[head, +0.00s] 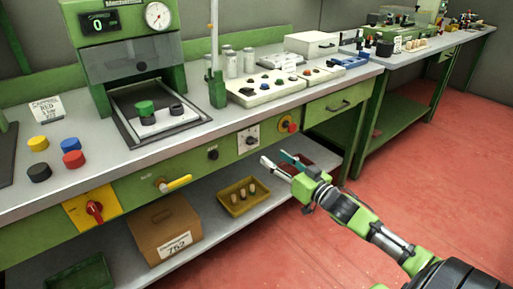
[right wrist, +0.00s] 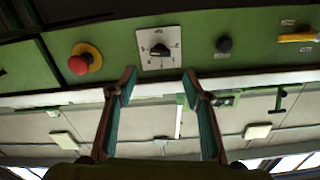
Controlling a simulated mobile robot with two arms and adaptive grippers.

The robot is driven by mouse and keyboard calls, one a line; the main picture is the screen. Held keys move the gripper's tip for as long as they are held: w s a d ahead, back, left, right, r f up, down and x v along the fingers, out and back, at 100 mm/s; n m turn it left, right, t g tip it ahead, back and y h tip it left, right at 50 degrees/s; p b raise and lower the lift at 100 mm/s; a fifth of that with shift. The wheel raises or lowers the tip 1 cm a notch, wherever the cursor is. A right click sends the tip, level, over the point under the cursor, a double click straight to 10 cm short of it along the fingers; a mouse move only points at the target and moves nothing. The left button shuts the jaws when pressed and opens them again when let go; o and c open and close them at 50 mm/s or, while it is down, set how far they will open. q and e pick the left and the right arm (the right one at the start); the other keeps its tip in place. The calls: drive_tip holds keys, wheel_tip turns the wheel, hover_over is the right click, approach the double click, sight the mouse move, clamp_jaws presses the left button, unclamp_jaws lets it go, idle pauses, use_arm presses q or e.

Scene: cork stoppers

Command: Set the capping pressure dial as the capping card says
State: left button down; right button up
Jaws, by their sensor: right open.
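The dial is a black knob on a white square plate (head: 248,136) on the green front panel of the bench. In the right wrist view the dial (right wrist: 159,49) has marks around it; its setting is not clear. My right gripper (head: 275,158) is open and empty, in front of the panel and slightly below and right of the dial. In the right wrist view its fingertips (right wrist: 159,76) are apart, with the dial between and beyond them, not touched. The capping card (head: 47,108) lies on the bench at left; "RED" shows, the rest is too small. My left gripper is not in view.
A red stop button (head: 288,124) is right of the dial; a black knob (head: 212,153) and a yellow lever (head: 176,183) are left. The press (head: 131,62) stands above, its display showing 0. A yellow tray (head: 232,208) sits on the lower shelf.

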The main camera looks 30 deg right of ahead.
sight(254, 143)
use_arm(q)
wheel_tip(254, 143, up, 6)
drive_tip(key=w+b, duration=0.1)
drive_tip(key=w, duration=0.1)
drive_tip(key=shift+b, duration=0.3)
use_arm(e)
drive_tip(key=w, duration=0.7)
drive_tip(key=w+a, duration=0.1)
drive_tip(key=w, duration=0.2)
drive_tip(key=shift+w+f, duration=0.1)
drive_tip(key=shift+w, duration=0.3)
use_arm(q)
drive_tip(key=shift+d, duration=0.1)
use_arm(e)
drive_tip(key=c, duration=1.1)
